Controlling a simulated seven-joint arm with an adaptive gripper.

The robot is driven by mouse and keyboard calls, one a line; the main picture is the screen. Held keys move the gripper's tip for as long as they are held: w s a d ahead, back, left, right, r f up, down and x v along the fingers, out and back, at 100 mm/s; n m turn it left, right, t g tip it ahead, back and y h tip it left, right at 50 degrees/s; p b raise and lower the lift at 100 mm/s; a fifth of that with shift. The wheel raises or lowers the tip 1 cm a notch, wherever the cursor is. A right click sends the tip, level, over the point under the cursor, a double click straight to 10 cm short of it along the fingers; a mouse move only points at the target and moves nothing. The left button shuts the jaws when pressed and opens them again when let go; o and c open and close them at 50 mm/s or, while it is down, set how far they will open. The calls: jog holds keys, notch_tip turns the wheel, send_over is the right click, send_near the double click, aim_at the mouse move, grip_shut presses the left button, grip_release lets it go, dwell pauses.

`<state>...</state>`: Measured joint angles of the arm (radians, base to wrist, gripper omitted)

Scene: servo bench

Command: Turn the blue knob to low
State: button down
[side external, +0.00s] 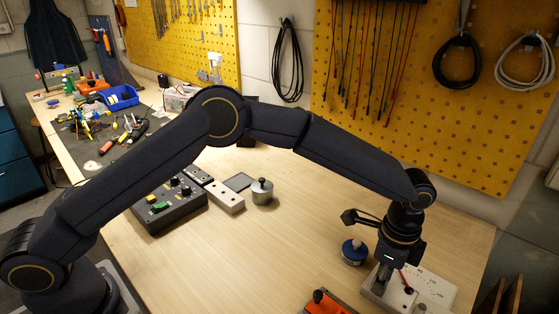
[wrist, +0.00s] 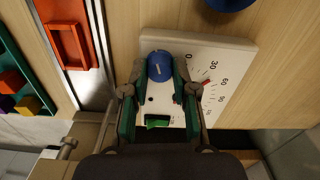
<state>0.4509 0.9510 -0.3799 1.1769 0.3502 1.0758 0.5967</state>
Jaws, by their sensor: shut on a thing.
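The blue knob (wrist: 160,66) sits on a white panel (wrist: 228,48) in the wrist view, with a pale mark on its top. My gripper (wrist: 160,72) has one finger on each side of the knob and is shut on it. Beside the knob, the panel carries a printed number scale and a red pointer (wrist: 207,82). A green switch (wrist: 158,121) is on the panel between the fingers. In the side view my gripper (side external: 383,276) points down at the panel (side external: 437,288), and the knob is hidden there. No "low" label is readable.
A round blue-sided object (side external: 353,252) stands close to my gripper. An orange-red item (side external: 325,303) lies at the front edge. A dark control box (side external: 168,205), a block with holes (side external: 225,197) and a metal weight (side external: 262,191) stand farther left. The middle tabletop is clear.

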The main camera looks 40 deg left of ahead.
jog(key=shift+n, duration=2.5)
jog(key=c, duration=0.9)
grip_release()
notch_tip(320, 180, up, 12)
